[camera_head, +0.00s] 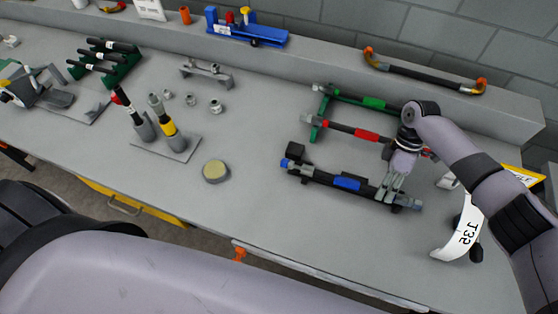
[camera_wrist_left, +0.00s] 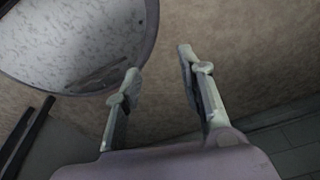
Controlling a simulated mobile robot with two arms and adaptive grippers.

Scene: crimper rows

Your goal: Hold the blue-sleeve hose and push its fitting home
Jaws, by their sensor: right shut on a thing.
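The blue-sleeve hose (camera_head: 347,183) lies nearest the front edge of several hoses in the row at the right of the bench. It is black with a blue sleeve at its middle. A grey fitting (camera_head: 414,204) shows at its right end; I cannot tell how far it is seated. My right gripper (camera_head: 390,190) reaches down from above and is shut on the hose between the sleeve and the right-end fitting. My left gripper (camera_wrist_left: 160,68) is open and empty in the left wrist view, with floor behind it.
The red-sleeve hose (camera_head: 366,135) and green-sleeve hose (camera_head: 374,103) lie behind. A white curved label (camera_head: 458,236) stands right of the gripper. A round yellowish tin (camera_head: 215,171) and upright tools (camera_head: 165,125) stand left. The front middle of the bench is clear.

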